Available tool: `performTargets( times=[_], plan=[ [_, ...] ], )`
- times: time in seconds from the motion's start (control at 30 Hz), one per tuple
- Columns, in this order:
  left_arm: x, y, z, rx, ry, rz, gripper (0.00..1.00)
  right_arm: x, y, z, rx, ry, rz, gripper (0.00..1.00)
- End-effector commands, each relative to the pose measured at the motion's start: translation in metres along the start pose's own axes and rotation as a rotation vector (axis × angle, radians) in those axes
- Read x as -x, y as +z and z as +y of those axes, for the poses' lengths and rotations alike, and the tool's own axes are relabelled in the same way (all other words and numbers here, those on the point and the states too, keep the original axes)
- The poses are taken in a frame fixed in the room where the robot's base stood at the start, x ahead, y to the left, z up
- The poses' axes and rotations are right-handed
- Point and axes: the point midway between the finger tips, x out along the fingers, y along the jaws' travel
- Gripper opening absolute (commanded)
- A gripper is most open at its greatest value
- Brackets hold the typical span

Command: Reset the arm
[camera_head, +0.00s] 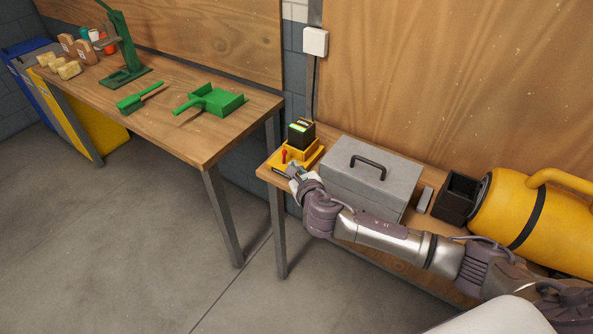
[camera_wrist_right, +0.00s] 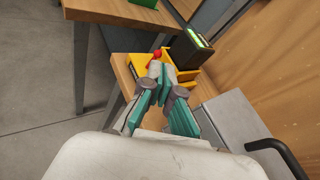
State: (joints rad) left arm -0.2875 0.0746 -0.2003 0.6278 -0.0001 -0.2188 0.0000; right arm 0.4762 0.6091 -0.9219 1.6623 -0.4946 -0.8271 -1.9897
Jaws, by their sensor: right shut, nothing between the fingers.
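My right arm comes in from the right in the head view and reaches over the workbench. Its gripper (camera_head: 286,173) is at the bench's left end, in front of a yellow charger base (camera_head: 307,157) that holds a black battery (camera_head: 301,132). In the right wrist view the gripper (camera_wrist_right: 160,72) has its teal-padded fingers together and empty, pointing at the yellow base (camera_wrist_right: 186,81) and its red knob (camera_wrist_right: 156,54). Whether the fingertips touch the base I cannot tell. The black battery (camera_wrist_right: 191,48) stands beyond them. My left gripper is not in view.
A grey toolbox (camera_head: 370,175) sits close right of the gripper, with a black box (camera_head: 455,200) and a yellow tank (camera_head: 530,212) further right. Another table (camera_head: 190,143) on the left holds a green dustpan (camera_head: 213,101) and brush (camera_head: 138,98). Floor between the tables is clear.

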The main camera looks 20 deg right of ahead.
Motion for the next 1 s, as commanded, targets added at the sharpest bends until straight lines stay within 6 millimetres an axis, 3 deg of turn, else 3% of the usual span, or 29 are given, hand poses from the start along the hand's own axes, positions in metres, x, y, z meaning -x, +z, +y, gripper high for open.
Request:
performTargets(
  times=[0.2, 0.37, 0.77, 0.87, 0.97, 1.0],
  plan=[
    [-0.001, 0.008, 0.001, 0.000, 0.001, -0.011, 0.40, 0.015, 0.002, 0.000, 0.000, 0.001, 0.001, 0.00],
    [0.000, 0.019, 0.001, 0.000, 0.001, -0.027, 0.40, 0.016, 0.003, 0.000, 0.000, 0.000, 0.001, 0.00],
    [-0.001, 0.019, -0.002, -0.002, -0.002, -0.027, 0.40, 0.014, -0.003, 0.001, -0.019, 0.000, 0.010, 0.00],
    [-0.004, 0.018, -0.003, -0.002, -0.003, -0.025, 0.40, 0.007, -0.032, 0.002, -0.129, -0.003, 0.062, 0.00],
    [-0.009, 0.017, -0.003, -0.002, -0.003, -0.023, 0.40, -0.001, -0.089, 0.004, -0.360, -0.025, 0.164, 0.00],
    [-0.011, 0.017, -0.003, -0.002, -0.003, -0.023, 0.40, -0.003, -0.118, 0.005, -0.478, -0.042, 0.212, 0.00]
  ],
)
